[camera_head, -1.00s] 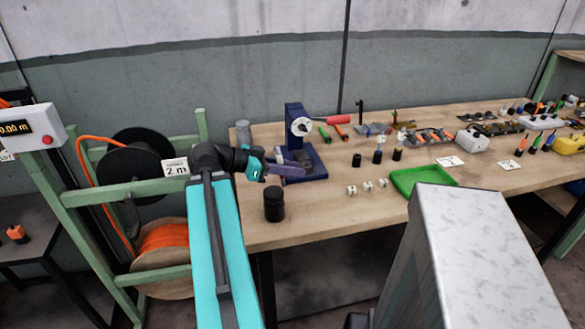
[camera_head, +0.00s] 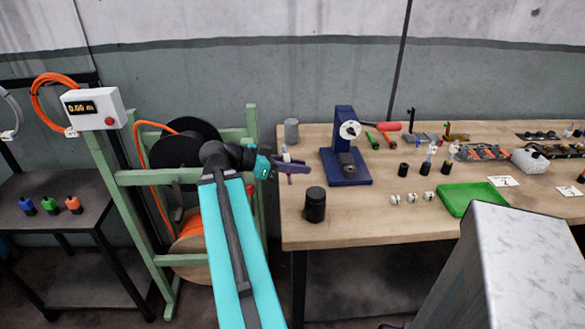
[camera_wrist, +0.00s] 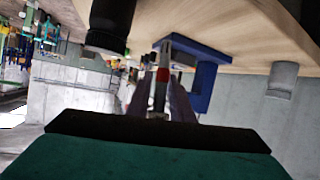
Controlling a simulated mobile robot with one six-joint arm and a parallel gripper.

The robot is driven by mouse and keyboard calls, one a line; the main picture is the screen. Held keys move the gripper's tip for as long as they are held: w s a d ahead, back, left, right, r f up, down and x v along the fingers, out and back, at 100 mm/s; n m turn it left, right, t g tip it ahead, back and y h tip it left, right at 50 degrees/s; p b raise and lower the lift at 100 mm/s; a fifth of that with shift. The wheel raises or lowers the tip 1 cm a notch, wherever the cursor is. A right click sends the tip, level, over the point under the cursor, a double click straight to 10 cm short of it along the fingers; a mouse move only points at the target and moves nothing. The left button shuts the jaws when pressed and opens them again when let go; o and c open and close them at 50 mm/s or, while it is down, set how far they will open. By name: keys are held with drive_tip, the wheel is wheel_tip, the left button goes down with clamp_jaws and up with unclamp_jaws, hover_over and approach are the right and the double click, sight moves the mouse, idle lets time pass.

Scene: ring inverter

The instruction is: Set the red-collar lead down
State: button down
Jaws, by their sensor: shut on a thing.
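My gripper (camera_head: 296,168) is at the end of the teal arm, over the left end of the wooden bench (camera_head: 330,228). Its jaws are shut on the red-collar lead (camera_wrist: 163,75), whose red band and pale end show between the fingers in the wrist view. In the head view the lead (camera_head: 287,156) is a small pale and dark upright piece at the fingers. Its far end and its height over the bench are hard to tell.
A black cylinder (camera_head: 315,205) stands near the bench's front left. A grey cylinder (camera_head: 291,131) stands behind. A blue press (camera_head: 346,165) and green tray (camera_head: 470,198) are to the right. A dark side table (camera_head: 55,232) holds blue, green and orange pieces at far left.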

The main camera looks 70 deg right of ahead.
drive_tip(key=w+a+f+n+t+h, duration=0.1)
drive_tip(key=w+a+n+t, duration=0.3)
drive_tip(key=w+a, duration=0.65)
drive_tip(key=w+a+f+n+t+h, duration=0.15)
drive_tip(key=w+a+n+t, duration=0.3)
drive_tip(key=w, duration=1.15)
drive_tip(key=w+a+n+t+h, duration=0.2)
drive_tip(key=w+a+n+t, duration=0.25)
drive_tip(key=w+a, duration=0.65)
drive_tip(key=w+a+n+t+y, duration=0.6)
drive_tip(key=w+a+n+t, duration=0.2)
drive_tip(key=w+a, duration=0.9)
drive_tip(key=w+a+r+n+t+y, duration=0.1)
drive_tip(key=w+a+r+n+y, duration=0.1)
drive_tip(key=a, duration=0.4)
drive_tip(key=w+a+r+n+t+y, duration=0.1)
drive_tip(key=w+a+r+n+y, duration=0.2)
drive_tip(key=a+r+n+y, duration=0.1)
drive_tip(key=shift+a+r+t+y, duration=0.3)
drive_tip(key=shift+a+r+y, duration=0.45)
drive_tip(key=shift+a+r, duration=0.35)
